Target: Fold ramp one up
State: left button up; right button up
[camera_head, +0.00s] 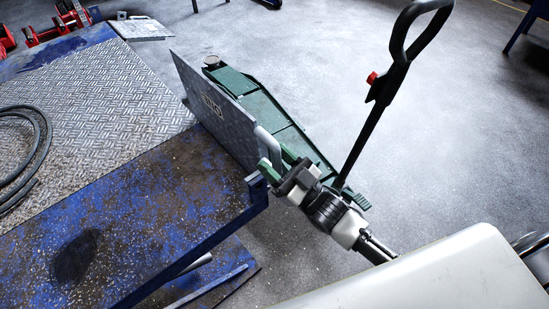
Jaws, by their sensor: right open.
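A grey metal ramp plate (215,112) with a dark marking, which I cannot read clearly, stands steeply tilted at the platform's edge. A pale bar-like handle (267,143) shows at its near end. My right gripper (277,165), with green fingertips, is open at this near end, close to the handle. I cannot tell whether the fingers touch it. A second ramp plate (142,28) lies low at the platform's far end. My left gripper is not in view.
A green trolley jack (262,108) stands right behind the upright ramp, its black handle (369,120) rising beside my right arm. The blue platform (150,190) carries a coiled hose (38,150) at left. Open grey floor (440,150) lies to the right.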

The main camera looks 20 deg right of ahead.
jog(key=b+v, duration=0.2)
jog(key=v, duration=0.8)
jog(key=shift+s+f, duration=0.15)
jog(key=shift+s, duration=0.1)
jog(key=shift+d, duration=0.1)
jog(key=w+d+f+m+g+h+p, duration=0.25)
jog(key=f+h, duration=0.45)
jog(key=f, duration=0.6)
jog(key=s+d+f+m+g+h+p, duration=0.1)
jog(key=s+d+f+g+h, duration=0.15)
jog(key=f, duration=0.65)
jog(key=s+d+f+m+g+h, duration=0.2)
jog(key=s+f+g+h, duration=0.15)
jog(key=f, duration=0.45)
jog(key=s+f+g, duration=0.3)
jog(key=s+f, duration=0.1)
jog(key=s, duration=0.4)
jog(key=s+a+f+g+h+p, duration=0.1)
jog(key=s+f+g, duration=0.2)
jog(key=s, duration=0.6)
jog(key=s+a+f+g+p, duration=0.1)
jog(key=s+f+g, duration=0.2)
jog(key=s+f, duration=0.4)
jog(key=shift+s+f+g, duration=0.2)
jog(key=shift+s+g, duration=0.15)
jog(key=shift+s, duration=0.65)
